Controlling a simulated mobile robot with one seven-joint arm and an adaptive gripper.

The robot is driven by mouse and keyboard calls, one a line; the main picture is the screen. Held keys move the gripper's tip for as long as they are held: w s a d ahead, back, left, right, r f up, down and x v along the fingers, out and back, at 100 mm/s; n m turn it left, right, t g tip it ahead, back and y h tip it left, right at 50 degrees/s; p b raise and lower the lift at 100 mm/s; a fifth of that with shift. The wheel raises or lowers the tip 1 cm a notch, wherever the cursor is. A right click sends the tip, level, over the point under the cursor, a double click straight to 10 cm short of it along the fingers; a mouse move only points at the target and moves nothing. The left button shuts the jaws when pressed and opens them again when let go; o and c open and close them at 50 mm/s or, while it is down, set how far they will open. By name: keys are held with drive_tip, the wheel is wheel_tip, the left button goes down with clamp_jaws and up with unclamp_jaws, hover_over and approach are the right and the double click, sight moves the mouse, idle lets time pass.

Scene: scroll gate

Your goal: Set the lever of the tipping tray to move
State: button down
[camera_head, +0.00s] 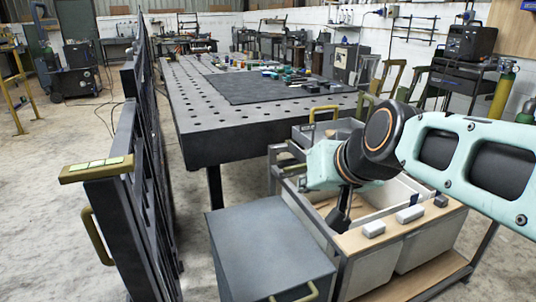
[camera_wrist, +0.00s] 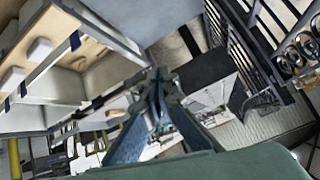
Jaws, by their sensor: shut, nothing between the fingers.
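A cart with a grey-walled open tray (camera_head: 293,187) stands at the right in the head view; I cannot tell for sure that it is the tipping tray. A pale wooden ledge (camera_head: 350,243) runs along its near side, with light grey blocks (camera_head: 374,229) and a small blue piece (camera_head: 404,215). No lever can be told apart clearly. My gripper (camera_head: 338,222) points down over the tray, its fingers together and empty. In the wrist view my gripper (camera_wrist: 158,78) is shut, with the wooden ledge (camera_wrist: 92,26) and blue tabs (camera_wrist: 75,40) at upper left.
A dark barred gate (camera_head: 140,190) with a brass handle (camera_head: 97,238) stands at the left. A grey cabinet (camera_head: 268,245) stands beside the cart, low in front. A perforated steel table (camera_head: 215,125) lies behind. Bare floor (camera_head: 45,200) shows left of the gate.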

drive_tip(key=w+d+r+m+t+h+p, duration=0.25)
drive_tip(key=w+d+r+p, duration=0.2)
drive_tip(key=w+r, duration=0.6)
drive_tip(key=w+d+r+m+t+h+p, duration=0.1)
drive_tip(key=w+d+r+t+h+p, duration=0.15)
drive_tip(key=w+d+r, duration=0.75)
drive_tip(key=a+f+m+y+b, duration=0.2)
drive_tip(key=f+m+b, duration=0.1)
drive_tip(key=f+m, duration=0.6)
drive_tip(key=a+f+m+y+b, duration=0.2)
drive_tip(key=f+m, duration=0.8)
drive_tip(key=f, duration=0.6)
drive_tip(key=s+a+f+m+y+b, duration=0.1)
drive_tip(key=a+f+m+y+b, duration=0.2)
drive_tip(key=f+m, duration=0.7)
wheel_tip(320, 180, down, 3)
drive_tip(key=shift+a+r+g+b, duration=0.2)
drive_tip(key=shift+g+b, duration=0.1)
drive_tip(key=shift+b, duration=0.1)
